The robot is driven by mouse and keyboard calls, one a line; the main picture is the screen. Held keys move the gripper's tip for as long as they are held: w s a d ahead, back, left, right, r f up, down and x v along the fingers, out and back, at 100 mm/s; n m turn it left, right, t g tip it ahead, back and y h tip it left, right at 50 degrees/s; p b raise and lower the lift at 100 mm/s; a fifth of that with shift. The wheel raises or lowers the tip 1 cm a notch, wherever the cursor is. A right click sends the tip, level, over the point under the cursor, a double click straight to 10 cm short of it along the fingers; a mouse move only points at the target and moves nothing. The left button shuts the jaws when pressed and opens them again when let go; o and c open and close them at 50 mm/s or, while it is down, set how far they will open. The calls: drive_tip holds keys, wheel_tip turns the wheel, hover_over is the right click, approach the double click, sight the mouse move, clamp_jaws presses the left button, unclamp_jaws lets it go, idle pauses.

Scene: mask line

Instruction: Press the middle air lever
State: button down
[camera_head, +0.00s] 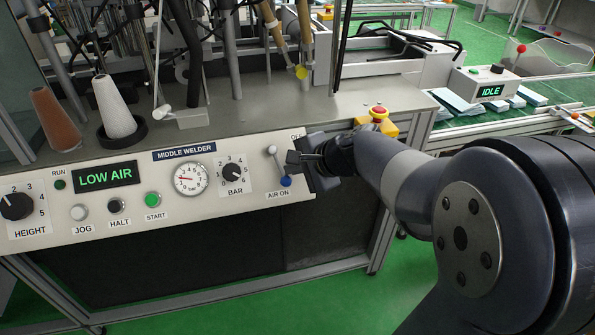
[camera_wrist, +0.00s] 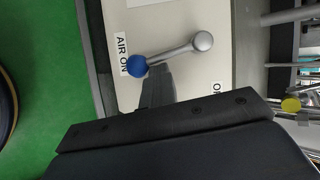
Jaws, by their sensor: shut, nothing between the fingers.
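The middle welder's air lever (camera_head: 278,165) is a silver arm on the panel's right end, with a blue knob (camera_head: 286,181). Its knob end points down at the AIR ON label (camera_head: 278,194); the OFF label is above. The lever also shows in the wrist view (camera_wrist: 177,52), with the blue knob beside AIR ON. My gripper (camera_head: 293,159) is shut and empty, just right of the lever. In the wrist view my fingertips (camera_wrist: 157,80) are close to the lever arm near the knob; whether they touch I cannot tell.
The panel's display (camera_head: 104,177) reads LOW AIR. A pressure gauge (camera_head: 190,179) and the BAR knob (camera_head: 234,171) are left of the lever. A red emergency button (camera_head: 378,112) on a yellow box stands behind my wrist. Green floor is open in front.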

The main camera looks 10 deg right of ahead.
drive_tip(key=shift+s+a+f+m+t+b, duration=0.15)
drive_tip(key=shift+a+m+t+b, duration=0.1)
drive_tip(key=shift+m+b, duration=0.25)
drive_tip(key=shift+s+a+f+m+t+b, duration=0.1)
drive_tip(key=shift+a+f+m+t+b, duration=0.15)
drive_tip(key=shift+m, duration=0.35)
drive_tip(key=shift+r, duration=0.1)
